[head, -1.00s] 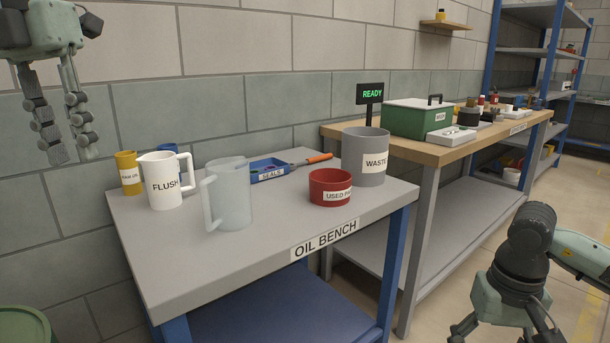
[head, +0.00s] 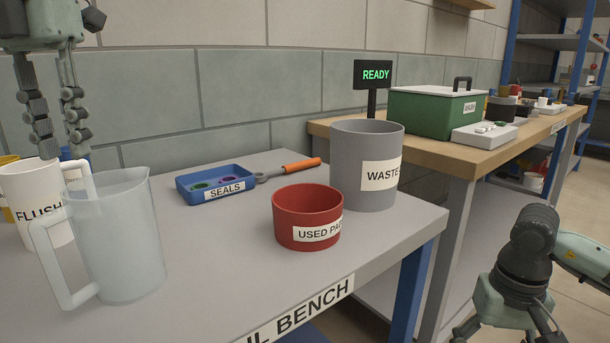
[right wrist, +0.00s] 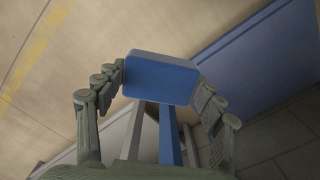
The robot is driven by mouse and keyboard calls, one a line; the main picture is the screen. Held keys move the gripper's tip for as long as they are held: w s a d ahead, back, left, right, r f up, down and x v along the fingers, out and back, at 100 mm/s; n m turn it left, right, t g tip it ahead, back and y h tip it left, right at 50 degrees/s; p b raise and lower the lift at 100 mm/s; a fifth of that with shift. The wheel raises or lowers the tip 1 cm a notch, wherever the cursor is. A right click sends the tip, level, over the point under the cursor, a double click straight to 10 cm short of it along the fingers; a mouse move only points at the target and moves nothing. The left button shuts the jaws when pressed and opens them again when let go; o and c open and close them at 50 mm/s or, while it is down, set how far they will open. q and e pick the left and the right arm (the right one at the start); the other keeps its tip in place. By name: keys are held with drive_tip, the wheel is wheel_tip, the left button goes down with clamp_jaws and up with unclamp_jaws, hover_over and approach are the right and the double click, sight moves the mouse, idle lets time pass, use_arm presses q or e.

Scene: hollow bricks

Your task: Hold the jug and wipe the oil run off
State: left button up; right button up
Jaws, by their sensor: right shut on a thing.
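The translucent jug (head: 122,240) stands upright on the oil bench (head: 215,285), its handle to the left. I cannot make out an oil run on its visible side. My left gripper (head: 63,150) hangs at the upper left of the head view, fingers down and apart, empty, not touching the translucent jug. My right gripper (right wrist: 160,82) is shut on a blue pad (right wrist: 160,78), which shows between its fingertips in the right wrist view. In the head view the right gripper is low at the right, off the bench, its fingertips cut off by the frame.
A white FLUSH jug (head: 30,190) stands close behind the translucent jug. A blue SEALS tray (head: 215,185), an orange-handled tool (head: 300,165), a red used-pads bin (head: 307,215) and a grey WASTE bin (head: 365,150) stand to the right. A sign (head: 376,74) reads READY.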

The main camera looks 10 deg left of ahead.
sight(91, 228)
use_arm(q)
drive_tip(key=shift+w+f+b, duration=0.25)
drive_tip(key=shift+f+b, duration=0.05)
drive_tip(key=shift+f, duration=0.35)
use_arm(e)
drive_tip(key=shift+w+f, duration=0.4)
drive_tip(key=shift+f, duration=0.15)
use_arm(q)
wheel_tip(91, 228, down, 12)
drive_tip(key=shift+d+r+b, duration=0.1)
drive_tip(key=shift+r+b, duration=0.05)
drive_tip(key=shift+b, duration=0.9)
use_arm(e)
wheel_tip(91, 228, down, 2)
drive_tip(key=shift+f, duration=0.1)
use_arm(q)
drive_tip(key=shift+c, duration=0.2)
clamp_jaws()
